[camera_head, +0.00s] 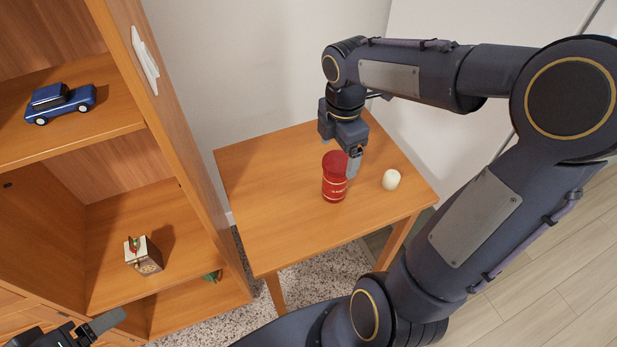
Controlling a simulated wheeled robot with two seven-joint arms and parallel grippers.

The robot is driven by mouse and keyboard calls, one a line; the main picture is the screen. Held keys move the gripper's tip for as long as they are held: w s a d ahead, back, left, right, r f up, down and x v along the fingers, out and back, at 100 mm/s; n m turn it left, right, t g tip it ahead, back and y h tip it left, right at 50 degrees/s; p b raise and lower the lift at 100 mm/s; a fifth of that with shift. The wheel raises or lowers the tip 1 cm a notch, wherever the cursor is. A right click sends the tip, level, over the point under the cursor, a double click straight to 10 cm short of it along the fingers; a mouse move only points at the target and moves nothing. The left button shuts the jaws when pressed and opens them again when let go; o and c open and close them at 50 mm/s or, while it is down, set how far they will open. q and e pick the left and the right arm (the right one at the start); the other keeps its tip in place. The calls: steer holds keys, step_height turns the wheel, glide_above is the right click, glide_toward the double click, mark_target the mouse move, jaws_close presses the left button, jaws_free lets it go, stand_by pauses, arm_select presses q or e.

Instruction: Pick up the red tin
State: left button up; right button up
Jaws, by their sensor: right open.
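The red tin (333,183) stands upright on a small wooden table (270,205). It is a red cylinder with lighter lettering and bands. My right gripper (350,165) points down at the tin's upper right side. It is open, with one finger visible in front of the tin's right edge. I cannot tell whether that finger touches the tin, and the other finger is hidden. My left gripper (95,328) is at the bottom left corner, away from the table and partly cut off by the frame. I cannot tell its opening.
A white egg-like object (391,179) stands right of the tin. A wooden shelf unit (165,130) on the left holds a blue toy car (58,102) and a small decorated box (143,255). The table's left and front areas are bare. A wall stands behind the table.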

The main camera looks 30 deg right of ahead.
mark_target(337, 162)
steer(key=shift+w+f, duration=0.25)
steer(key=shift+w, duration=0.05)
steer(key=shift+w+a+f, duration=0.1)
steer(key=shift+f, duration=0.25)
steer(key=f, duration=0.2)
steer(key=f+b, duration=0.1)
steer(key=f, duration=0.1)
steer(key=d+f, duration=0.1)
steer(key=f, duration=0.2)
arm_select(q)
steer(key=shift+w+a+f, duration=0.15)
steer(key=shift+f, duration=0.2)
steer(key=shift+w+a+f, duration=0.1)
steer(key=shift+f, duration=0.25)
arm_select(e)
steer(key=c, duration=1.1)
steer(key=shift+r, duration=0.15)
